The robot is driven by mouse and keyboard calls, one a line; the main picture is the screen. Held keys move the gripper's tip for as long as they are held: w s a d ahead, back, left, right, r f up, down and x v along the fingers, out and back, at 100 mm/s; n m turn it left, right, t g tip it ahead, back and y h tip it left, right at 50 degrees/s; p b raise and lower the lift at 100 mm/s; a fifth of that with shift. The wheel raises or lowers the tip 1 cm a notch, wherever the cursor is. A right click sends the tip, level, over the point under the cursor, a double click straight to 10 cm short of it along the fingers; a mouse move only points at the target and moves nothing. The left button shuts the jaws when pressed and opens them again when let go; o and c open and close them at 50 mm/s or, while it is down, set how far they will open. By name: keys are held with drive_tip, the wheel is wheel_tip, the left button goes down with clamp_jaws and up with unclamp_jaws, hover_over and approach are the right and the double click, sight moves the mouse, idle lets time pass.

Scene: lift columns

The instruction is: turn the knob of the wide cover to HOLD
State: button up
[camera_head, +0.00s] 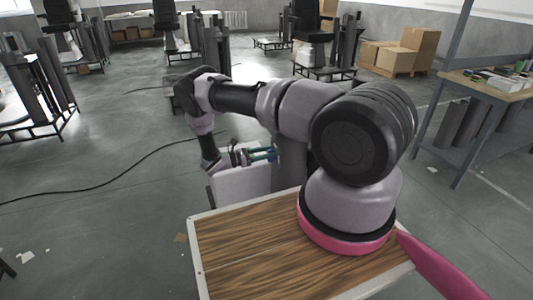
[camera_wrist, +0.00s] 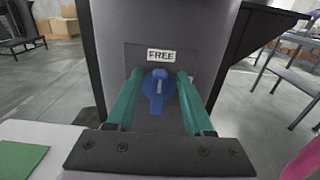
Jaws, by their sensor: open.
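In the wrist view a blue knob (camera_wrist: 158,90) sits on the dark grey face of a cover (camera_wrist: 205,40). A white label reading FREE (camera_wrist: 160,55) is just above it. The knob's grip bar points straight down. My gripper (camera_wrist: 160,74) is open, with one teal finger on each side of the knob. I cannot tell whether the fingers touch it. In the head view my gripper (camera_head: 272,153) points right at a grey column (camera_head: 290,160); the knob is hidden there. No HOLD label shows.
A pale box-like surface (camera_head: 240,186) lies below my gripper. A green patch (camera_wrist: 20,158) shows at lower left in the wrist view. A workbench (camera_head: 485,85) stands at right, cardboard boxes (camera_head: 400,55) behind. Open floor with a black cable (camera_head: 100,180) lies left.

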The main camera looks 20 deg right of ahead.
sight(275, 158)
clamp_jaws()
drive_tip(key=shift+m, duration=0.3)
drive_tip(key=shift+s+f+m, duration=0.35)
drive_tip(key=shift+f+m, duration=0.05)
drive_tip(key=shift+m, duration=2.45)
drive_tip(key=shift+s+f+m, duration=0.35)
drive_tip(key=shift+s+m, duration=0.05)
drive_tip(key=shift+m, duration=2.5)
drive_tip(key=shift+s+f+m, duration=0.35)
drive_tip(key=shift+f+m, duration=0.05)
drive_tip(key=shift+m, duration=2.45)
